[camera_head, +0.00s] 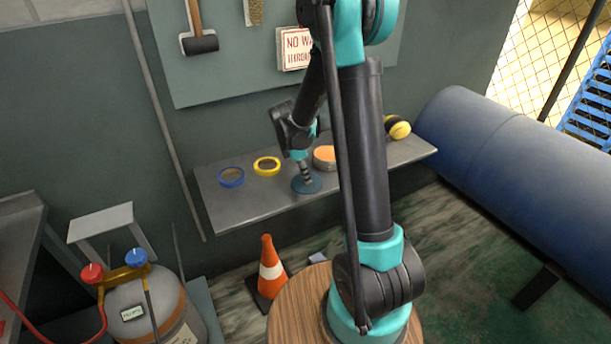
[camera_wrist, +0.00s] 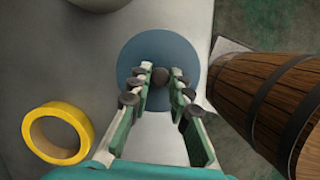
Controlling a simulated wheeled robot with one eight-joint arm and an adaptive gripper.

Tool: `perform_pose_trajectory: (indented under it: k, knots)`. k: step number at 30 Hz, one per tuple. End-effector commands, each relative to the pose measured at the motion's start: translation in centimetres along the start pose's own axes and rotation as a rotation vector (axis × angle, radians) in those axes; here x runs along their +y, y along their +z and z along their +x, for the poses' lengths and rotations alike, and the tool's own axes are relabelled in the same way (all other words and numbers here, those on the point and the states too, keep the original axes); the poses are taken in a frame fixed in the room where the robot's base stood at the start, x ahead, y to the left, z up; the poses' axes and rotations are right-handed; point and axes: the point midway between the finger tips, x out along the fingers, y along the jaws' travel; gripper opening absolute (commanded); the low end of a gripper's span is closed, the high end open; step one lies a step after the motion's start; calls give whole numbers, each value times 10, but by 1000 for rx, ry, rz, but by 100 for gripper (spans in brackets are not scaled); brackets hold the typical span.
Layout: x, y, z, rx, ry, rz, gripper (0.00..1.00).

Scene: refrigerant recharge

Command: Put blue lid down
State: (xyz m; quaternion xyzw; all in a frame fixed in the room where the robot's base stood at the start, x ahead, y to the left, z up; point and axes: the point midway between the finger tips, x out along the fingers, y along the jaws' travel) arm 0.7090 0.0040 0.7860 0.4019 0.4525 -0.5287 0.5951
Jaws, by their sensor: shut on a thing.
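The blue lid is a round, flat disc with a dark knob at its centre. In the head view the lid (camera_head: 313,187) is at the front part of the grey shelf (camera_head: 250,202). My gripper (camera_head: 304,173) points down over it. In the wrist view the blue lid (camera_wrist: 160,47) lies beneath the fingertips, and my gripper (camera_wrist: 163,74) is shut on its knob (camera_wrist: 165,83). The lid looks level. I cannot tell whether its underside touches the shelf or hangs just above it.
A yellow tape roll (camera_head: 267,166), a blue tape roll (camera_head: 231,177), an orange-topped can (camera_head: 324,156) and a yellow-black item (camera_head: 398,129) are on the shelf. A wooden barrel (camera_wrist: 262,100) stands close by. A traffic cone (camera_head: 270,272) stands on the floor.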

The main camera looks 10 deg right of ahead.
Motion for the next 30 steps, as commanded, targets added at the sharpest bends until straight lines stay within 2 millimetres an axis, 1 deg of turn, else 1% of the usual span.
perform_pose_trajectory:
  k: [11,12,17,26,30]
  knots:
    - [0,-1,4,0,0,0,0]
    - [0,-1,5,0,0,0,20]
    - [0,-1,4,0,0,0,40]
    - [0,-1,3,0,0,0,40]
    - [0,-1,-6,0,0,-1,40]
